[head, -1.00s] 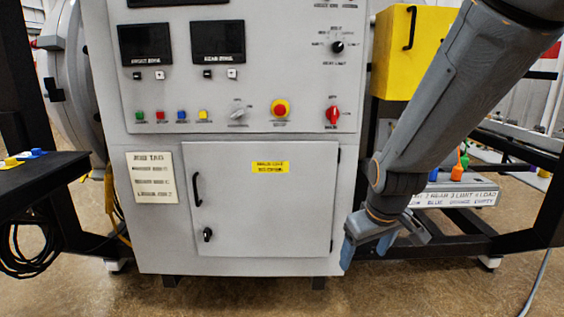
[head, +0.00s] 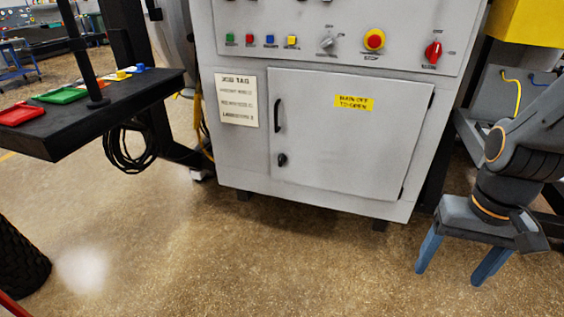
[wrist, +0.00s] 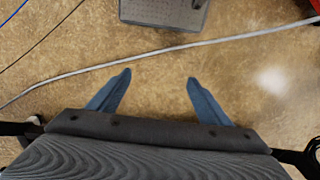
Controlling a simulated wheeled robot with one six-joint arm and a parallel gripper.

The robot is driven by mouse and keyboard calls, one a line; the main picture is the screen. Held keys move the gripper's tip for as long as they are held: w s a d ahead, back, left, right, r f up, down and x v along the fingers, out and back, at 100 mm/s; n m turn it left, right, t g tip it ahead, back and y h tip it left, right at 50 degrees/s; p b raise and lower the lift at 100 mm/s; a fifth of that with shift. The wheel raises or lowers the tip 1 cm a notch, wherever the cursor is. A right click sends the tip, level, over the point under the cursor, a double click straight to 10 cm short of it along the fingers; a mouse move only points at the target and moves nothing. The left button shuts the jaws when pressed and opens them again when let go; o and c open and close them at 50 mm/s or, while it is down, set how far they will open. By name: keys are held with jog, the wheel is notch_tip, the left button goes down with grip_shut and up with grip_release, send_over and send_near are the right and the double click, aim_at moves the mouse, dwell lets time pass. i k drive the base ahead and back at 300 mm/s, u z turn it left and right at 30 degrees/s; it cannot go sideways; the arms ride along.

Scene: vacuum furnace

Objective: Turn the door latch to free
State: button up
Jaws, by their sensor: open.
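The grey cabinet door (head: 345,140) is closed in the head view. A small black door latch (head: 282,160) sits low on its left side, below a black vertical handle (head: 277,115). A yellow label (head: 354,103) on the door reads "MAIN OFF TO OPEN". My gripper (head: 452,272) is at the lower right, its two blue fingers apart and pointing down. It is empty and well to the right of the latch. In the wrist view my gripper (wrist: 160,84) is open over bare floor, and neither door nor latch shows there.
A red rotary main switch (head: 432,52), a red stop button (head: 374,40) and several coloured buttons are above the door. A black table (head: 150,90) with coloured trays juts out at left. Floor (head: 220,260) in front is clear. A grey cable (wrist: 200,43) crosses the floor.

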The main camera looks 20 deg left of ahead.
aim_at(282, 159)
jog(key=u, duration=0.55)
jog(key=k, duration=1.3)
jog(key=z, duration=0.35)
jog(key=i, duration=1.85)
jog(key=u, duration=1)
